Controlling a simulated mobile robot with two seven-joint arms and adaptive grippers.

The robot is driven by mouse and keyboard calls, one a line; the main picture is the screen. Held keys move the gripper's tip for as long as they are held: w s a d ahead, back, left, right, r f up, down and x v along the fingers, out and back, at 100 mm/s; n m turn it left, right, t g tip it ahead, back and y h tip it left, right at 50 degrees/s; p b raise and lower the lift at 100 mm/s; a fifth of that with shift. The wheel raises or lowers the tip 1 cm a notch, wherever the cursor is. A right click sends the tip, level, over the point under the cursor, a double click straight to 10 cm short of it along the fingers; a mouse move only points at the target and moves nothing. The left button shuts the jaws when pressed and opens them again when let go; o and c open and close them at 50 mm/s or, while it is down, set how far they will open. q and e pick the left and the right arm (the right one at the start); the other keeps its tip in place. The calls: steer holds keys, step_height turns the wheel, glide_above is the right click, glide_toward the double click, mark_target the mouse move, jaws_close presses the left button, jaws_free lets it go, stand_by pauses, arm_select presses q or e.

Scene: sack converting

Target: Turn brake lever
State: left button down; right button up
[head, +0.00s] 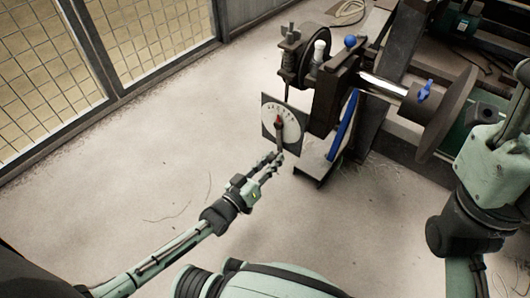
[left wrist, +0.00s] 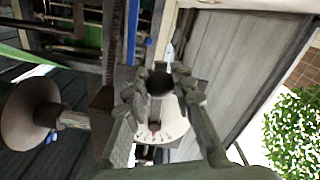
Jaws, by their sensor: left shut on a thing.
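The brake lever (head: 279,134) is a short dark handle with a red tip, standing in front of a pale round dial (head: 291,122) on a dark square plate. My left gripper (head: 273,159) reaches the lever's lower end from below left and is shut on it. In the left wrist view the fingers (left wrist: 160,88) close around the dark round end of the lever (left wrist: 160,82), and the dial (left wrist: 158,128) with red marks shows behind. The fingers hide part of the lever. My right arm shows at the right of the head view, but its gripper is out of frame.
The machine carries a blue ball knob (head: 350,41), a white knob (head: 319,48), a steel shaft (head: 382,86) and a large disc (head: 447,112) right of the dial. A mesh fence (head: 150,35) stands at the back left. The floor (head: 130,150) left of the machine is clear.

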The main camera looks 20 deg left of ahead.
arm_select(q)
steer(key=shift+s+d+n, duration=0.1)
steer(key=shift+d+n, duration=0.15)
steer(key=shift+n, duration=0.05)
steer(key=c, duration=1.3)
jaws_free()
steer(key=shift+o, duration=0.2)
step_height(320, 180, up, 10)
steer(key=shift+r, duration=0.1)
